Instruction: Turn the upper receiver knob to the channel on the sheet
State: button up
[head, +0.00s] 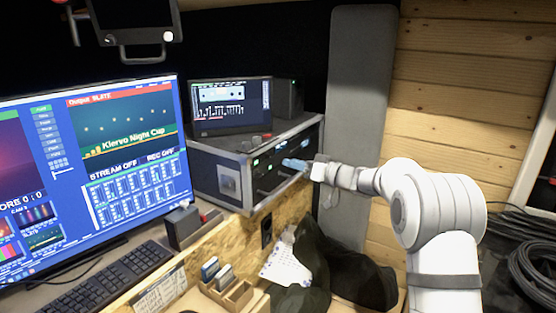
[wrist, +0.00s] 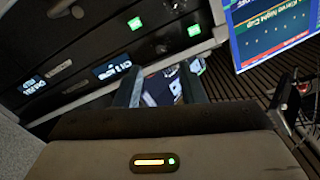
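The rack case (head: 225,172) stands on the desk, its dark front with small lit displays facing right. In the wrist view the rack front (wrist: 75,30) fills the upper left, with two pale displays (wrist: 112,68) and several green lights; I cannot read the channel. My gripper (head: 290,163) is in front of the rack in the head view. In the wrist view its two fingers (wrist: 160,88) stand apart, with a blue and white patch behind the gap. I see no knob clearly between them.
A large monitor (head: 130,150) and keyboard (head: 105,278) are at the left. A small screen (head: 230,106) stands on the rack. A wooden holder (head: 232,294) and a dark bag (head: 345,265) are below.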

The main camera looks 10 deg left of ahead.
aim_at(268, 156)
jog(key=p+x, duration=0.1)
jog(key=x, duration=0.5)
jog(key=shift+a+p, duration=0.35)
jog(key=shift+w, duration=0.1)
jog(key=shift+c, duration=0.6)
grip_shut()
